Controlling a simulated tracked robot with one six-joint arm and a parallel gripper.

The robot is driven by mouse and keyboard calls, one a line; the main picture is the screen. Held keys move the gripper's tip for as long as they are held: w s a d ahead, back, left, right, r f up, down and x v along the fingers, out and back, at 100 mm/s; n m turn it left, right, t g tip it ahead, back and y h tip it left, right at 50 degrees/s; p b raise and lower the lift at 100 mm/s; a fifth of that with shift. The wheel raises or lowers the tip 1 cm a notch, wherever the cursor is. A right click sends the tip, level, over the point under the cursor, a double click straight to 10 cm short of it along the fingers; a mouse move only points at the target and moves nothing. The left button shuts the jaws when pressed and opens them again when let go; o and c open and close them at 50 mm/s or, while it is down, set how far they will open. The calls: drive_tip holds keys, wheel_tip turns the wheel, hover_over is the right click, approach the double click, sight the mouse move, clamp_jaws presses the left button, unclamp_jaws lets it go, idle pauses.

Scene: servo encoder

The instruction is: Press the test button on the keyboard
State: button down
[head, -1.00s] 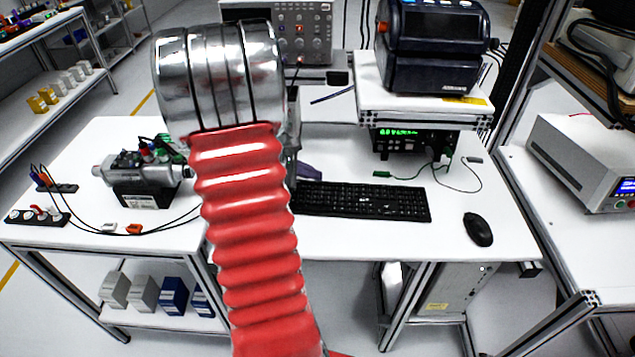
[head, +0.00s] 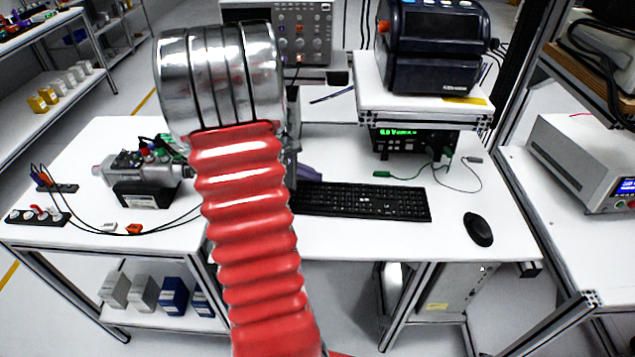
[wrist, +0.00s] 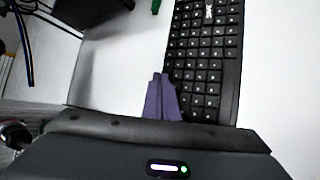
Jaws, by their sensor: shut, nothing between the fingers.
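The black keyboard (head: 370,202) lies on the white table in the head view, its left end hidden behind my red arm. It also shows in the wrist view (wrist: 205,60), running up the picture. My gripper (wrist: 161,76) has purple fingers that are shut and empty. In the wrist view they overlap the keyboard's left edge near its lower end. In the head view the purple fingers (head: 308,173) show just behind the keyboard's left end, partly hidden by my arm. I cannot tell whether they touch anything. No key can be made out as the test button.
A black mouse (head: 478,229) lies right of the keyboard. Behind it, a raised white shelf (head: 400,98) carries a dark device (head: 432,50), above an instrument with a green display (head: 400,140). A motor assembly (head: 145,180) stands at left. Thin cables cross the table.

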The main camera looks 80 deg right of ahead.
idle(0.6)
drive_tip(key=shift+r, duration=0.75)
drive_tip(key=shift+r, duration=0.1)
drive_tip(key=shift+r, duration=2.4)
